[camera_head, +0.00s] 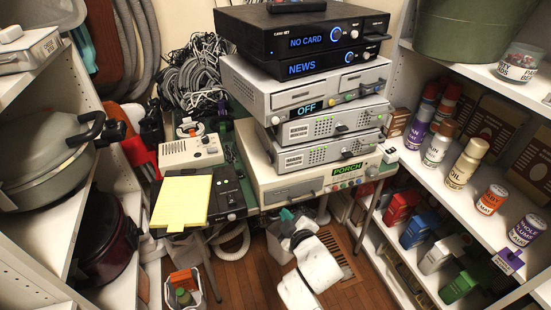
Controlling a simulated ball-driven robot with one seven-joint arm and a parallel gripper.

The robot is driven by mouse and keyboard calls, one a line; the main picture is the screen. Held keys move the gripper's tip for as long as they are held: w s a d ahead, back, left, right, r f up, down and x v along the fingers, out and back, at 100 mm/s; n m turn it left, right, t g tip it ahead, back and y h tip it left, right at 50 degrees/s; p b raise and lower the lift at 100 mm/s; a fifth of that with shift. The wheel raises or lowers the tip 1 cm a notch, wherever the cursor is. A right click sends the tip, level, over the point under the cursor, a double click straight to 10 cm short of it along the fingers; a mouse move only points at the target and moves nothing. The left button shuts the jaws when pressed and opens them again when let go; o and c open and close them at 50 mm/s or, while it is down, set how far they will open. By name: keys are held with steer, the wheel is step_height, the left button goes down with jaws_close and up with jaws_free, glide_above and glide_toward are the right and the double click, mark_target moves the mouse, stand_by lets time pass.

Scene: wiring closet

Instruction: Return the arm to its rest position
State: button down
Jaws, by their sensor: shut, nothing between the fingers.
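My white arm rises from the bottom centre of the head view, in front of the stack of electronic boxes.
Stacked boxes (318,187) stand behind the arm, beside a yellow notepad (182,201) on a black unit. Shelves with bottles (466,163) line the right; a shelf with pots (50,160) lines the left. Wood floor (240,277) shows below, with a small bin (184,289).

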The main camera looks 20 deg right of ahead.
steer(key=s+d+f+m+g+h, duration=0.2)
steer(key=s+d+f+m+g, duration=0.15)
steer(key=s+d, duration=0.4)
steer(key=s+m+g+y, duration=0.1)
steer(key=s+m+g, duration=0.5)
steer(key=s, duration=2.4)
steer(key=g, duration=0.3)
steer(key=shift+s+d+y, duration=0.15)
steer(key=shift+s+y, duration=0.1)
steer(key=shift+y, duration=0.15)
steer(key=shift+g, duration=0.25)
